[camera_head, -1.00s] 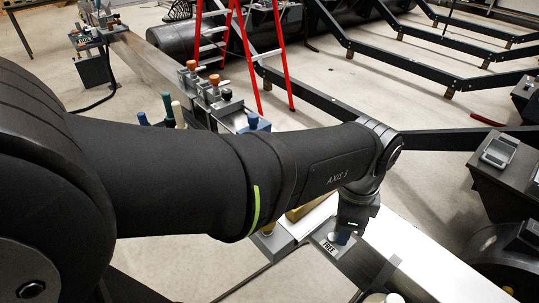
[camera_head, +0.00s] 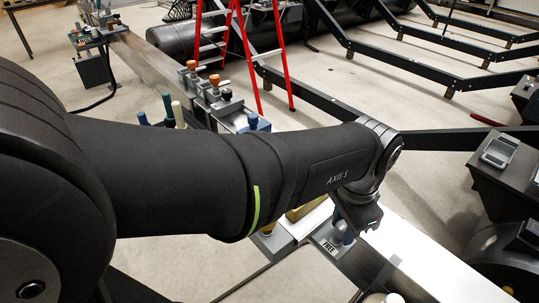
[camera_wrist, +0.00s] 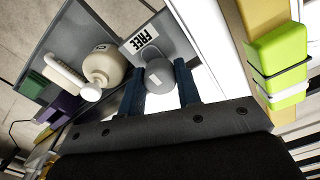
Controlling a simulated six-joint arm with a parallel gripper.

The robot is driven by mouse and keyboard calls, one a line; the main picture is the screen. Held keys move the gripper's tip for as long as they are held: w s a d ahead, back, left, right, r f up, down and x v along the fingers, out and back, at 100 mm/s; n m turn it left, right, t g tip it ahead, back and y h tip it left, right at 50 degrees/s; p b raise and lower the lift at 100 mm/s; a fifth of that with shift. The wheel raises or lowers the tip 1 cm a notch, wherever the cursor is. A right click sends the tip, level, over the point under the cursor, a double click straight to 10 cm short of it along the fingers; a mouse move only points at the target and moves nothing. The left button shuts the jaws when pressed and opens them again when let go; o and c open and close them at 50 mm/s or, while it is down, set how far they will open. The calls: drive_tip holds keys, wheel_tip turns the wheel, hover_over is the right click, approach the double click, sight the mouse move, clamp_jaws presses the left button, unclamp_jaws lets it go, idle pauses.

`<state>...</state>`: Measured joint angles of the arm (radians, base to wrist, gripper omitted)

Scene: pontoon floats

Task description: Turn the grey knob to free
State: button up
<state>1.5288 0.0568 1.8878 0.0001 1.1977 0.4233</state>
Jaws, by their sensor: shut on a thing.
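The grey knob (camera_wrist: 160,74) shows in the wrist view as a round cap with a small pale mark, on a grey plate beside a white label reading FREE (camera_wrist: 138,40). The two blue fingers of my gripper (camera_wrist: 161,84) are shut on it, one on each side. I cannot tell how exactly the pale mark lines up with the label. In the head view my gripper (camera_head: 343,233) reaches down to the fixture beside the FREE label (camera_head: 329,248). The knob is mostly hidden there by the fingers and wrist.
A cream knob (camera_wrist: 103,64) with a white arm stands close to the left finger in the wrist view. A lime-green block (camera_wrist: 279,62) with a dark band lies to the right. Orange-topped fittings (camera_head: 214,80) and a red ladder (camera_head: 243,50) stand farther back.

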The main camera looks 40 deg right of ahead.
sight(344, 226)
idle(0.3)
drive_tip(key=o, duration=1)
drive_tip(key=shift+c, duration=0.2)
drive_tip(key=shift+r, duration=0.15)
wheel_tip(344, 226, up, 17)
wheel_tip(344, 226, down, 17)
drive_tip(key=shift+f, duration=0.15)
idle(0.5)
